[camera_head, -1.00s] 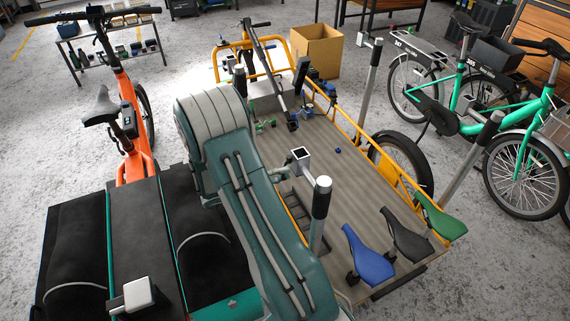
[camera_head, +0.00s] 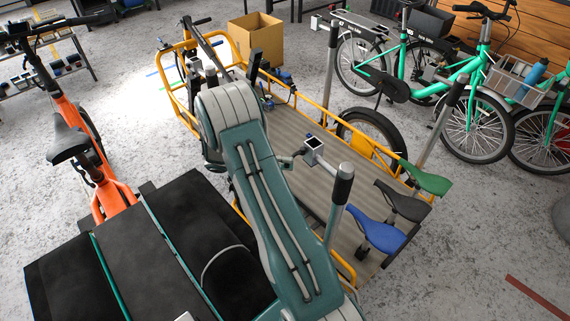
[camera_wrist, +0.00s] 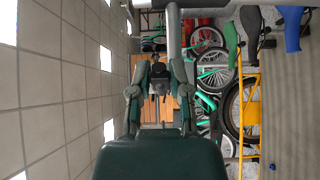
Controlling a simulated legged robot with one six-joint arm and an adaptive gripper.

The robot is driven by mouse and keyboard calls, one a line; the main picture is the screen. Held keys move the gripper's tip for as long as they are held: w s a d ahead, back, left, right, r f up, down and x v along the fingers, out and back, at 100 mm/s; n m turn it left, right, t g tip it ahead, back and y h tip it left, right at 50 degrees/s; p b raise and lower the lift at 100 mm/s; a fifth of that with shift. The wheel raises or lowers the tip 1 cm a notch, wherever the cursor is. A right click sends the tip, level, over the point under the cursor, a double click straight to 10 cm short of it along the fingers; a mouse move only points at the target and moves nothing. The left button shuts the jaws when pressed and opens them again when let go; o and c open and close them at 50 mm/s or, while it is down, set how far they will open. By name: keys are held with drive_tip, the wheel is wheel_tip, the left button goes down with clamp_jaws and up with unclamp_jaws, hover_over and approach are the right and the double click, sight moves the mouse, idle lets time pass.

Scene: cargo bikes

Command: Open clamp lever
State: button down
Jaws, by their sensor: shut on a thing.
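A repair-stand post with a black top (camera_head: 342,186) stands beside my arm in the head view. A silver clamp head (camera_head: 315,146) with a dark square face sits on its side arm. In the wrist view my gripper (camera_wrist: 161,82) has its two fingers closed in around a small dark part, which looks like the clamp lever (camera_wrist: 160,74). A grey metal tube (camera_wrist: 174,35) runs up from just beyond it. In the head view my arm hides the fingers and the lever, so the lever's angle is hard to tell.
A cargo bike with a yellow-railed wooden deck (camera_head: 316,186) lies beside my arm. Blue (camera_head: 376,231) and green (camera_head: 425,178) saddles stand at its near end. An orange bike (camera_head: 80,150) is at left, green bikes (camera_head: 470,75) at right.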

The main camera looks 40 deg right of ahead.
drive_tip(key=shift+s+a+f+g+y, duration=0.1)
drive_tip(key=shift+a+f+g+y, duration=0.1)
drive_tip(key=shift+a+g+y, duration=0.15)
drive_tip(key=shift+d, duration=0.1)
drive_tip(key=c, duration=0.7)
unclamp_jaws()
drive_tip(key=shift+o, duration=0.7)
drive_tip(key=shift+d, duration=0.2)
drive_tip(key=v, duration=0.7)
drive_tip(key=shift+w+a, duration=0.2)
drive_tip(key=shift+w, duration=0.05)
